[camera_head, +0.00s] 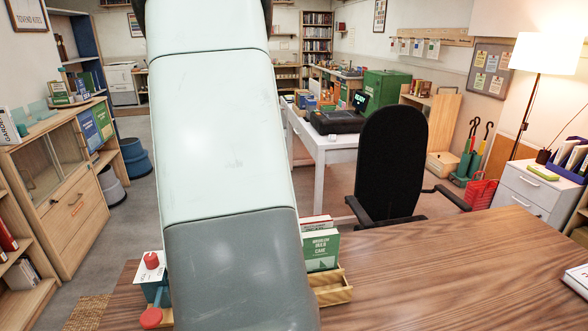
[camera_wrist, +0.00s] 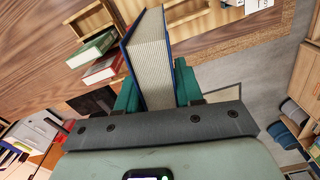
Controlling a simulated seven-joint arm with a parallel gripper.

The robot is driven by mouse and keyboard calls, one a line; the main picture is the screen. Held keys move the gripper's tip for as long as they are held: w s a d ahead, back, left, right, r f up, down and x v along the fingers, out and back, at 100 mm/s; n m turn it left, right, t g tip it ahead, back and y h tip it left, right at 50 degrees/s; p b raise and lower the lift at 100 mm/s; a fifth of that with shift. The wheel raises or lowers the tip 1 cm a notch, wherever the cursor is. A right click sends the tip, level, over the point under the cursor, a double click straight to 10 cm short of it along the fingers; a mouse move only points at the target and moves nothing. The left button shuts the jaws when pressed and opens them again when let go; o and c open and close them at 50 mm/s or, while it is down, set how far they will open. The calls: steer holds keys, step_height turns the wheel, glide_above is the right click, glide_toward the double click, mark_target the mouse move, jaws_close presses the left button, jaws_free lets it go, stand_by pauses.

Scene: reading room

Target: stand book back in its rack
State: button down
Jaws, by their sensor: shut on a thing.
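The held book (camera_wrist: 152,65), with a dark blue cover and its page edges facing the camera, is clamped between the teal fingers of my gripper (camera_wrist: 155,88) in the wrist view. My arm hides both in the head view. The wooden rack (camera_head: 334,293) sits on the desk right of my arm; its left part is hidden. In the wrist view, the rack (camera_wrist: 88,17) shows beyond the held book, which covers part of it. A green book (camera_head: 320,249) and a red-and-white book (camera_head: 316,222) stand in the rack. I cannot tell whether the held book touches the rack.
A teal box (camera_head: 153,291) with a white top and red knob stands on the desk left of my arm. The desk (camera_head: 450,270) is mostly clear right of the rack. A black chair (camera_head: 391,165) stands behind it. A white book (camera_head: 577,280) lies at the right edge.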

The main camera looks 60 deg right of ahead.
steer(key=w+a+n, duration=0.2)
steer(key=a+n, duration=0.4)
steer(key=a, duration=1.1)
steer(key=w+a+n, duration=0.2)
steer(key=a+n, duration=0.3)
steer(key=a, duration=1.1)
steer(key=w+d+f+n, duration=0.3)
steer(key=d, duration=1.2)
steer(key=w+d+f+n, duration=0.2)
steer(key=d+n, duration=0.2)
steer(key=d, duration=1)
steer(key=s+d+f, duration=0.3)
steer(key=s+d, duration=0.2)
steer(key=d, duration=0.3)
steer(key=s+d+f+n, duration=0.1)
steer(key=s+d+f, duration=0.2)
steer(key=d, duration=0.6)
steer(key=s+d+f+n, duration=0.1)
steer(key=s+d+f, duration=0.3)
steer(key=s+d, duration=0.3)
steer(key=shift+s+d, duration=0.35)
steer(key=shift+d, duration=0.65)
